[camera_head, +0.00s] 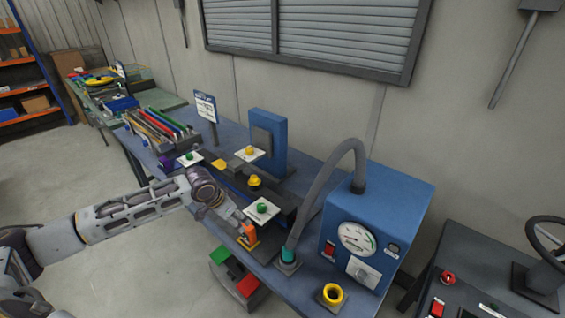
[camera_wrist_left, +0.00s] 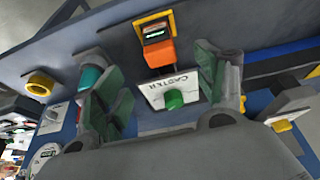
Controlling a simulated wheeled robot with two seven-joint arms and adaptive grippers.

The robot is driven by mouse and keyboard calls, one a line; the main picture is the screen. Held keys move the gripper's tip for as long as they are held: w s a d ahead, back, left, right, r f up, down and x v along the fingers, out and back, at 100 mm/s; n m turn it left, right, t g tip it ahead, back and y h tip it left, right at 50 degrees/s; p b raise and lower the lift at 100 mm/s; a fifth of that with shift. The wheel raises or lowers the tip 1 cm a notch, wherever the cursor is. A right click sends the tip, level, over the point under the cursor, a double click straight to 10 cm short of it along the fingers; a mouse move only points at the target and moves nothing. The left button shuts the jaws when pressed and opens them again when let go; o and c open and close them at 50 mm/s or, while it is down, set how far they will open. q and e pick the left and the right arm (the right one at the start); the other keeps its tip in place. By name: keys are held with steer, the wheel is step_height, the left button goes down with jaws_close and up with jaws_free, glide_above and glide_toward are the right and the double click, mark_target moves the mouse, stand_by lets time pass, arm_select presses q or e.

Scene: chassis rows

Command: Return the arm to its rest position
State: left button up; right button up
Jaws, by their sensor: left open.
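My left arm reaches in from the left in the head view, its gripper (camera_head: 238,221) low over the front of the blue table. In the left wrist view, the gripper (camera_wrist_left: 163,68) shows two green-padded fingers spread apart with nothing held between them. Just beyond the fingers is an orange block (camera_head: 248,235) with a dark face on a yellow base; it also shows in the left wrist view (camera_wrist_left: 160,56). Near it is a white plate marked CASTER with a green knob (camera_head: 262,208), also in the left wrist view (camera_wrist_left: 174,99). My right gripper is not in view.
A blue machine (camera_head: 378,222) with a gauge and grey hose stands to the right; the hose ends in a teal fitting (camera_head: 288,255). A yellow ring (camera_head: 332,294) sits at the front edge. Open floor lies left.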

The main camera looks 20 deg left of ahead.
arm_select(q)
steer(key=s+d+f+m+h, duration=0.1)
steer(key=s+d+f, duration=0.2)
steer(key=s+d, duration=0.4)
steer(key=s+d+f, duration=0.3)
steer(key=s+d, duration=0.2)
steer(key=d, duration=0.5)
steer(key=shift+s+a+n+y, duration=1.2)
steer(key=shift+s+a+n, duration=0.75)
steer(key=shift+s, duration=2.5)
step_height(320, 180, down, 34)
steer(key=s+g, duration=0.2)
steer(key=s, duration=0.1)
steer(key=s+a+f, duration=0.2)
steer(key=s+f, duration=0.7)
steer(key=s, duration=0.2)
steer(key=s+a+f+g, duration=0.1)
steer(key=s+a+f, duration=0.1)
steer(key=s+f, duration=0.8)
steer(key=shift+s+a+f+m, duration=0.15)
steer(key=shift+s+a+m, duration=0.15)
steer(key=shift+s, duration=0.2)
